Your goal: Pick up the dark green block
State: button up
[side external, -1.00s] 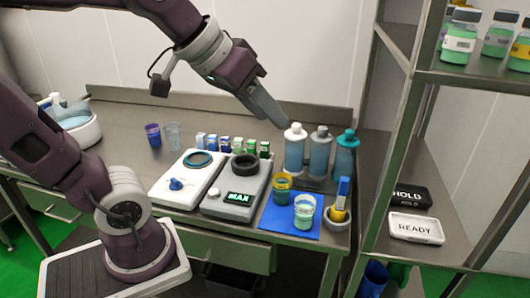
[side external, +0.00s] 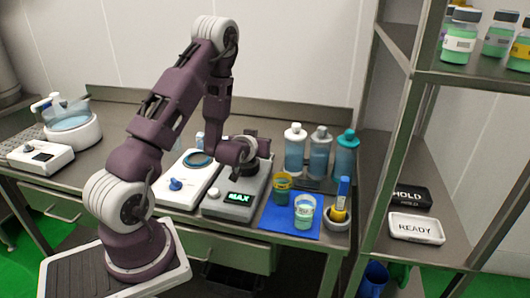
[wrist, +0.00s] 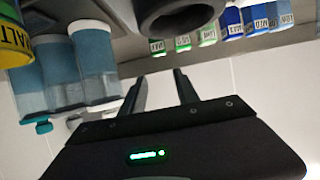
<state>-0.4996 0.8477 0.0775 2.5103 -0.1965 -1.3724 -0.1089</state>
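In the wrist view a dark green block (wrist: 157,47) with a white label is at the left end of a row of small labelled blocks. Two lighter green blocks (wrist: 182,43) (wrist: 207,36) stand to its right, then several blue ones (wrist: 231,22). My gripper (wrist: 160,76) is open, with its two fingers apart and nothing between them. In the picture its fingertips are just below the dark green block, with a gap; the depth between them is hard to judge. In the side external view my arm covers the fingertips and most of the row, including the dark green block.
A device with a MAX display (side external: 240,198) and a white device (side external: 180,193) lie in front. Cups (side external: 282,187) stand on a blue mat (side external: 275,221); a metal shelf (side external: 385,150) is at right.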

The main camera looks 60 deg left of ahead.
jog(key=w+a+f, duration=0.4)
jog(key=a+f, duration=0.1)
jog(key=shift+w, duration=0.15)
grip_shut()
